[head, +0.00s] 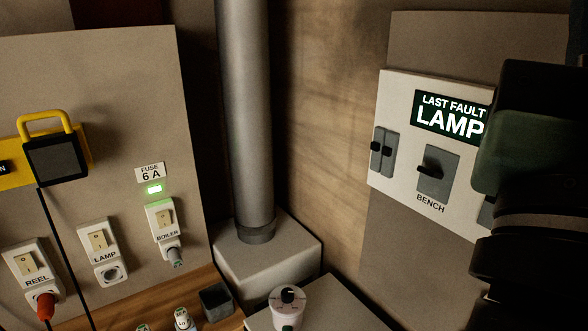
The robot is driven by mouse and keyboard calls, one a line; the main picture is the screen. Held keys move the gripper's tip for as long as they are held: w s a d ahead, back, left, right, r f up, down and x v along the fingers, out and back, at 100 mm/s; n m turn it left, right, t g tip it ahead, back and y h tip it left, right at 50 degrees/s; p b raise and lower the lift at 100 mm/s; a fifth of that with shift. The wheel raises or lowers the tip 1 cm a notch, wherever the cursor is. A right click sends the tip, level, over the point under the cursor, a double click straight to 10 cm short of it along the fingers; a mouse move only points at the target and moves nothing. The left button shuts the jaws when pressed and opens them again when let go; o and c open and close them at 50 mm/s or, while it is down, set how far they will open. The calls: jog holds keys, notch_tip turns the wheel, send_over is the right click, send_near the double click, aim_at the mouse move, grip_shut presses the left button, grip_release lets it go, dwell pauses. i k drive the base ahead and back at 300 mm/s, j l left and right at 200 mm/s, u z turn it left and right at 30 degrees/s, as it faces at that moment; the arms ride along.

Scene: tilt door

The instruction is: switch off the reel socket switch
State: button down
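The reel socket (32,270) is at the lower left of the head view, a white plate labelled REEL on a beige panel. Its cream rocker switch (27,264) sits above the label; I cannot tell which way it is pressed. A red plug (44,303) is in the outlet below the switch. Dark parts of my arm fill the right edge of the view, far from the reel socket. No gripper fingers show.
A grey pipe (245,120) stands between this panel and the LAST FAULT panel (400,95).

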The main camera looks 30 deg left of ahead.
aim_at(26, 262)
jog(key=u, duration=0.45)
jog(key=j+u, duration=0.15)
jog(key=u, duration=0.75)
jog(key=j+u, duration=0.15)
jog(key=u, duration=0.75)
